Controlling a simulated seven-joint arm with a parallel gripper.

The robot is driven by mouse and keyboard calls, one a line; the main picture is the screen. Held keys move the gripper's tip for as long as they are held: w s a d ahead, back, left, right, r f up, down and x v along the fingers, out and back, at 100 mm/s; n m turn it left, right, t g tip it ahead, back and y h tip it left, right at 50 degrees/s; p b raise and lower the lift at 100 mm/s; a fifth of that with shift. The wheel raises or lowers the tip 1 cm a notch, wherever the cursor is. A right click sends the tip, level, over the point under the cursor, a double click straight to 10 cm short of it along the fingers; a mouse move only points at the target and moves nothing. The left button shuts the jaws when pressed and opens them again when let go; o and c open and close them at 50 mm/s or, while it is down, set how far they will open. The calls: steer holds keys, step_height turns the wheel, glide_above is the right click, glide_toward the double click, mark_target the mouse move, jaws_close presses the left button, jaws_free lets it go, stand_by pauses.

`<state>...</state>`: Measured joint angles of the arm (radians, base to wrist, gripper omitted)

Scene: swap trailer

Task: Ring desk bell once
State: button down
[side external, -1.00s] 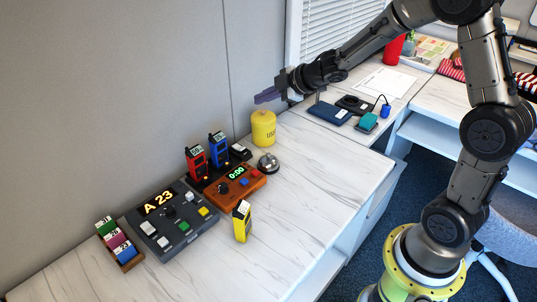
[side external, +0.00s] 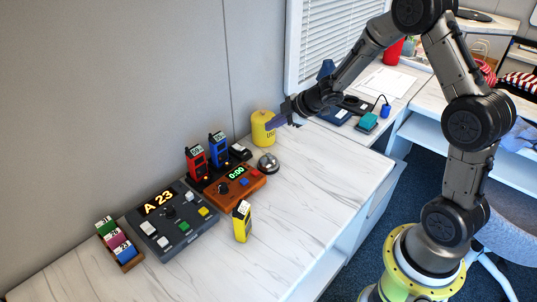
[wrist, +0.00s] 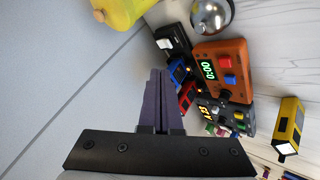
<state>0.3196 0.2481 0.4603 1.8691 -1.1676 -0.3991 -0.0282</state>
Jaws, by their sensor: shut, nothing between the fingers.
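The desk bell (side external: 268,163) is a small silver dome on a dark base, on the white marbled counter beside the orange timer box. It also shows in the wrist view at the top (wrist: 212,14), partly cut off by the frame edge. My gripper (side external: 272,124) is shut and empty. It is in the air above and behind the bell, in front of the yellow canister in the side view, and apart from the bell. In the wrist view its dark fingers (wrist: 158,100) are together and point toward the devices.
A yellow canister (side external: 262,138) stands behind the bell. An orange timer box (side external: 236,187) reads 0:00. Red (side external: 196,163) and blue (side external: 218,150) handsets stand behind it. A dark "A 23" console (side external: 172,225) and a yellow handset (side external: 242,222) are nearer. The counter right of the bell is clear.

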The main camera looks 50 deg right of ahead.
steer(key=shift+f, duration=3.85)
steer(key=shift+f, duration=0.1)
steer(key=shift+f, duration=0.3)
steer(key=shift+f, duration=0.6)
steer(key=shift+r, duration=1)
steer(key=shift+r, duration=0.1)
steer(key=shift+r, duration=2.4)
